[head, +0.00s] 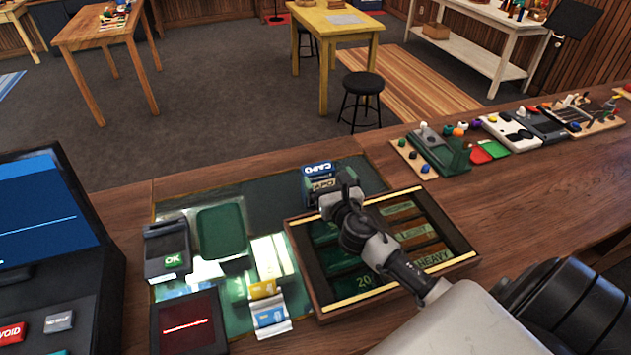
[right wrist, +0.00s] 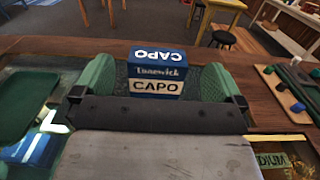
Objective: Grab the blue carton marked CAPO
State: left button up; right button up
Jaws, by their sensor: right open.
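The blue carton marked CAPO (head: 318,169) stands on the dark green mat at the back of the counter. It has a blue top and a cream band with CAPO on its front. My right gripper (head: 338,192) is open just in front of it and hides part of its lower right side. In the right wrist view the carton (right wrist: 157,75) shows between the two green-padded fingers (right wrist: 157,84), with a small gap on each side. I cannot tell how deep it sits between them. My left gripper is not in view.
A wooden compartment tray (head: 473,258) lies right of the mat, under my right arm. A green tray (head: 222,231), an OK card terminal (head: 168,250) and small yellow and blue packets (head: 268,310) are to the left. Pedals (head: 440,150) line the counter's back right.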

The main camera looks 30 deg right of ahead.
aim_at(321, 182)
notch_tip(321, 182, down, 5)
jog(key=shift+s+r+b, duration=0.15)
jog(key=shift+b, duration=0.75)
jog(key=shift+x, duration=0.9)
jog(key=shift+w+d+f, duration=0.1)
jog(key=shift+w+f, duration=0.15)
jog(key=shift+w, duration=0.4)
jog(key=shift+w+d, duration=0.1)
jog(key=shift+w, duration=0.3)
jog(key=x, duration=0.4)
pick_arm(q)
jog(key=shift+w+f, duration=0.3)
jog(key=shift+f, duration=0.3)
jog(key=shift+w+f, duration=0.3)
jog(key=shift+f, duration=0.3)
pick_arm(e)
jog(key=shift+c, duration=0.2)
